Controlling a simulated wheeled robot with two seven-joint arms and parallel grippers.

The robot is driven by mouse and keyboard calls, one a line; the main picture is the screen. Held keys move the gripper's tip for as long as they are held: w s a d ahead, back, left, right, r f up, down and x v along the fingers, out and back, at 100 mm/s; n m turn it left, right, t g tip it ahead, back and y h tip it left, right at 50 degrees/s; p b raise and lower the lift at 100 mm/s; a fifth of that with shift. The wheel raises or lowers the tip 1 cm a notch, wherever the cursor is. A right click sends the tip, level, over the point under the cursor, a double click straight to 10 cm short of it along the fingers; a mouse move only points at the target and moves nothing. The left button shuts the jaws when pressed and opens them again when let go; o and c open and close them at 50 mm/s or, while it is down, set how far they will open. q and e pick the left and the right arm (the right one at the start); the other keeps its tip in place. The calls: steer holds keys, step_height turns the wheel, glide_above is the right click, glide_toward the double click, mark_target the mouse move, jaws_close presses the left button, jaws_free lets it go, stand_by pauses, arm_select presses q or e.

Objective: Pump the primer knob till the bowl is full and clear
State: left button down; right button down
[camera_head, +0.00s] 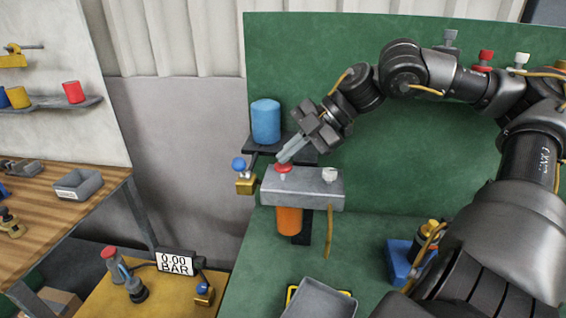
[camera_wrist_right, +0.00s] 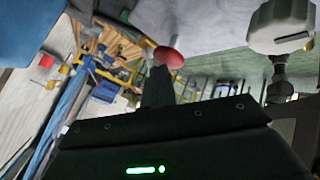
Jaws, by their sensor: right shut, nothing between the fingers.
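The red primer knob (camera_head: 283,168) sits on a short pale stem on top of the grey filter head (camera_head: 318,187). The orange bowl (camera_head: 289,221) hangs under the head; I cannot tell its fill or clearness. My right gripper (camera_head: 283,157) is shut and empty, its tips pointing down at the red knob, very close to or touching its top. In the right wrist view the shut fingers (camera_wrist_right: 158,86) end right beside the red knob (camera_wrist_right: 168,57). My left gripper is not in view.
A pale knob (camera_head: 330,174) stands on the head's right side; a hose (camera_head: 330,232) hangs below it. A blue canister (camera_head: 265,121) stands on a dark shelf behind. A blue ball-topped brass valve (camera_head: 244,180) is left. A grey tray (camera_head: 320,300) lies below.

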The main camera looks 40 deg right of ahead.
mark_target(287, 164)
steer(key=shift+f, duration=0.45)
stand_by(0.5)
steer(key=shift+r+p, duration=1.05)
steer(key=shift+r, duration=0.4)
step_height(287, 164, up, 5)
steer(key=p, duration=0.4)
steer(key=shift+w, duration=0.15)
